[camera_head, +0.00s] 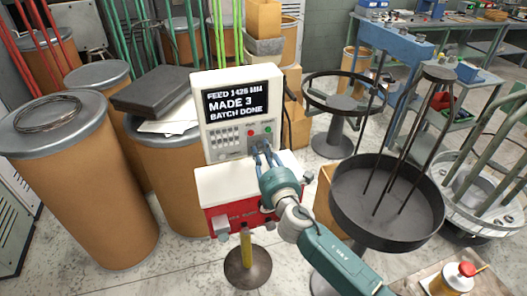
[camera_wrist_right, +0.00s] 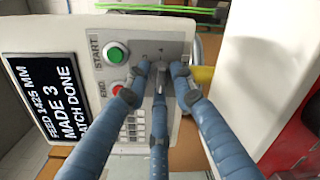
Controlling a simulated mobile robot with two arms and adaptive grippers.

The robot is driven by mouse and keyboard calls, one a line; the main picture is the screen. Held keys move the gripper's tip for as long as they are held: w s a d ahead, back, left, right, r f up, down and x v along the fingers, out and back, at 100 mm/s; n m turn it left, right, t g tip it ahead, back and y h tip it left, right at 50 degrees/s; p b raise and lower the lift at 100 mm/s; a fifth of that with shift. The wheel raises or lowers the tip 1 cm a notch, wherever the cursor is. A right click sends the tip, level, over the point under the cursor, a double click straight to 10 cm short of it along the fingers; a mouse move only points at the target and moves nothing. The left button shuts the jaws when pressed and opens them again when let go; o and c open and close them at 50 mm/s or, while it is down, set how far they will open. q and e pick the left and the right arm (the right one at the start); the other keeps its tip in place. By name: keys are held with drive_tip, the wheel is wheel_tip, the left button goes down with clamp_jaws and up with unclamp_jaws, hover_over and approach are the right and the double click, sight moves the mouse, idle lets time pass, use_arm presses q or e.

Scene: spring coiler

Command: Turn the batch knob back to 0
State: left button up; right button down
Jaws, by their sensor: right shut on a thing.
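The control panel (camera_head: 217,140) is an upright off-white box. Its dark screen (camera_head: 238,101) reads FEED 1425 MM, MADE 3, BATCH DONE. My right gripper (camera_head: 262,151) reaches the lower right of the panel face. In the right wrist view its three blue fingers (camera_wrist_right: 164,72) are closed together around the small grey batch knob (camera_wrist_right: 159,75). The fingers cover most of the knob, so its setting cannot be read. My left gripper is not in view.
A green START button (camera_wrist_right: 116,53) and a red END button (camera_wrist_right: 118,88) sit close to the fingers. The red and white machine base (camera_head: 240,184) is below the panel. A round dark tray (camera_head: 410,240) stands at right, and lidded drums (camera_head: 85,190) at left.

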drive_tip(key=shift+d+n, duration=0.1)
drive_tip(key=shift+n, duration=0.3)
drive_tip(key=c, duration=1.5)
unclamp_jaws()
drive_tip(key=shift+o, duration=0.2)
drive_tip(key=v, duration=1.2)
